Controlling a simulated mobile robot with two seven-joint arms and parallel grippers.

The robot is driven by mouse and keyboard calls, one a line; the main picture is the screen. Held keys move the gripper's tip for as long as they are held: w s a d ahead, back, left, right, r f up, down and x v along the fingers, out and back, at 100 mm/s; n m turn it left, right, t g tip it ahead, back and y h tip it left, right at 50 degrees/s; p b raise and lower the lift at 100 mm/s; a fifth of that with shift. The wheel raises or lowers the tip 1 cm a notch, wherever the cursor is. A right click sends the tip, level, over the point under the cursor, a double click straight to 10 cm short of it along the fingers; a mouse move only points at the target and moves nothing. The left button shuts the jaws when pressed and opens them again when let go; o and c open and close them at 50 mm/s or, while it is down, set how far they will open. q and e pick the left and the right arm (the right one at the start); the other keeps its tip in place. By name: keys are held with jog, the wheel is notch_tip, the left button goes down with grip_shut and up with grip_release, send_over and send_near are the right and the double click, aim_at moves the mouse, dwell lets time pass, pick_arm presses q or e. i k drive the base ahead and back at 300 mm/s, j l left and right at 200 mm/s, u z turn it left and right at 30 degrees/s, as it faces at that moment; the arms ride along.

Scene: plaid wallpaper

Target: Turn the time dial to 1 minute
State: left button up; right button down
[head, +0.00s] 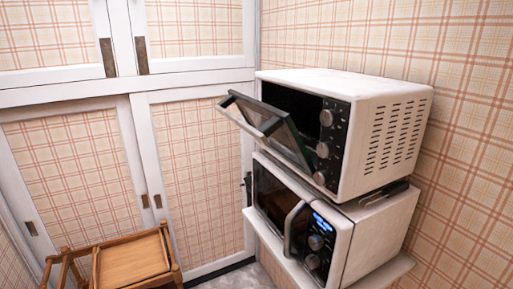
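A white toaster oven (390,88) stands on top of a white microwave. Its glass door (270,130) hangs partly open toward the left. Its black front panel carries a top dial (326,118), a middle dial (322,150) and a bottom dial (319,178) in a column. I cannot read their markings or tell which is the time dial. The microwave (372,238) has a lit blue display, an upper knob (316,242) and a lower knob (312,262); its door looks shut. Neither of my grippers is in view.
The microwave rests on a white shelf (390,273) against the plaid wall. The open oven door juts into the space left of the dials. The space in front of the panel looks clear.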

aim_at(313, 261)
jog(key=j+z, duration=1)
jog(key=z, duration=0.2)
